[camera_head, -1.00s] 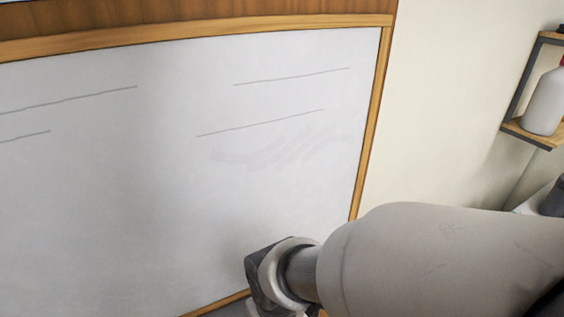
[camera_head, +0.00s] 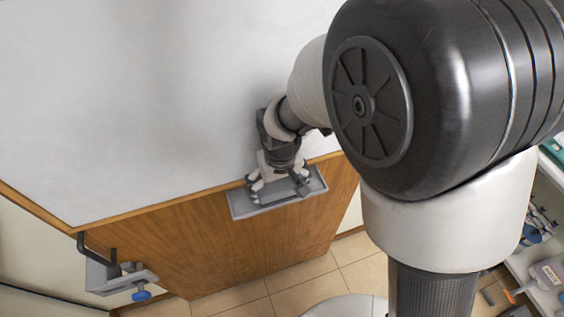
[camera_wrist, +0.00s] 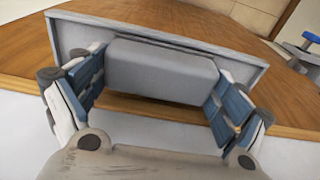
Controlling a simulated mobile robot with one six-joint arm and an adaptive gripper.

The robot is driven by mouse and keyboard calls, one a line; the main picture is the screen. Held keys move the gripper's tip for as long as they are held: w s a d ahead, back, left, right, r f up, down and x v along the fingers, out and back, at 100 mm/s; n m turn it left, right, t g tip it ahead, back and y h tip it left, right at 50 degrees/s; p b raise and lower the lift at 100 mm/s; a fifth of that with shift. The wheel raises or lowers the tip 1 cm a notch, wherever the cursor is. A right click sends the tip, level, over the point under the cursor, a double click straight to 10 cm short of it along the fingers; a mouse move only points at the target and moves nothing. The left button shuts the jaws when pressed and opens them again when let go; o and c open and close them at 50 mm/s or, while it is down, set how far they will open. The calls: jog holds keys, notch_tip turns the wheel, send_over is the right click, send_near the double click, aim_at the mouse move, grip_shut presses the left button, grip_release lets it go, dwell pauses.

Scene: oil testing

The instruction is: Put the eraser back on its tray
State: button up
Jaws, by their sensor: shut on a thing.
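The eraser (camera_wrist: 162,70) is a grey block with rounded edges. My gripper (camera_wrist: 158,78) is shut on it, with one blue-padded finger at each end. The tray (camera_wrist: 60,37) is a shallow grey ledge with a raised rim, and the eraser lies across its opening in the wrist view. I cannot tell whether the eraser touches the tray floor. In the head view my gripper (camera_head: 278,187) points down at the tray (camera_head: 240,208), which is fixed to the wooden panel below the whiteboard. There the fingers mostly hide the eraser.
The whiteboard (camera_head: 130,110) rises behind the tray. A grey bracket with a blue knob (camera_head: 141,295) sits at lower left. Shelves with tools (camera_head: 547,272) stand at the right. The tiled floor (camera_head: 300,285) below the panel is clear.

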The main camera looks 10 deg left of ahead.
jog(key=shift+w+a+f, duration=0.15)
jog(key=shift+f, duration=0.3)
jog(key=o, duration=0.7)
jog(key=shift+r, duration=0.15)
